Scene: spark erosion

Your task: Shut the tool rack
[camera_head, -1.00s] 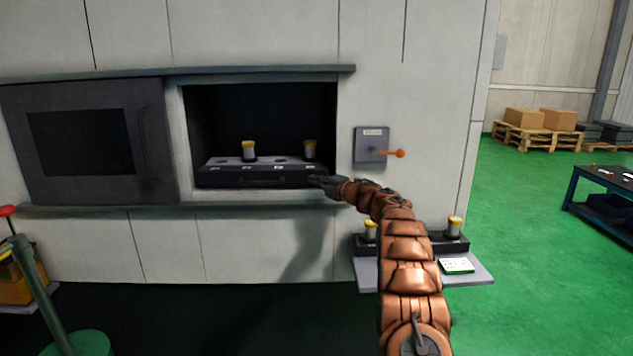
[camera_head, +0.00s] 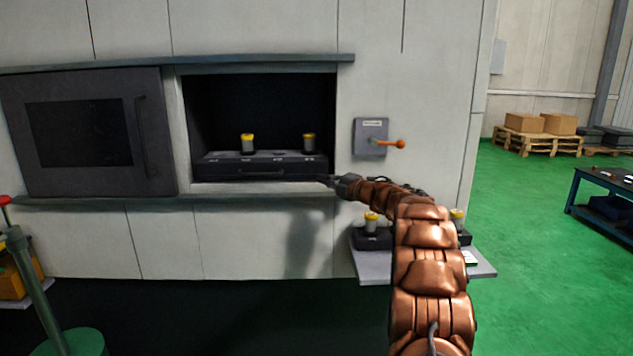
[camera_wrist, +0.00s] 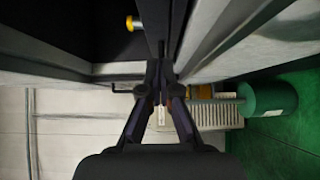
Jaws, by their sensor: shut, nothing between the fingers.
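The tool rack (camera_head: 215,171) is a dark, drawer-like tray with a bar handle (camera_head: 262,174) on its front. It sits low in the machine's open bay. My gripper (camera_head: 327,181) is shut and empty at the right end of the rack's front, by the bay's lower right corner. I cannot tell whether it touches the rack. The wrist view shows the closed fingers (camera_wrist: 160,75) beside the bay's edge, with one yellow top (camera_wrist: 132,23) beyond them.
A dark sliding door (camera_head: 160,175) with a window stands left of the bay. A switch box (camera_head: 371,128) with an orange lever (camera_head: 399,144) is on the wall to the right. A shelf (camera_head: 370,271) with more holders lies below, partly behind my arm. Green floor (camera_head: 535,230) is open at right.

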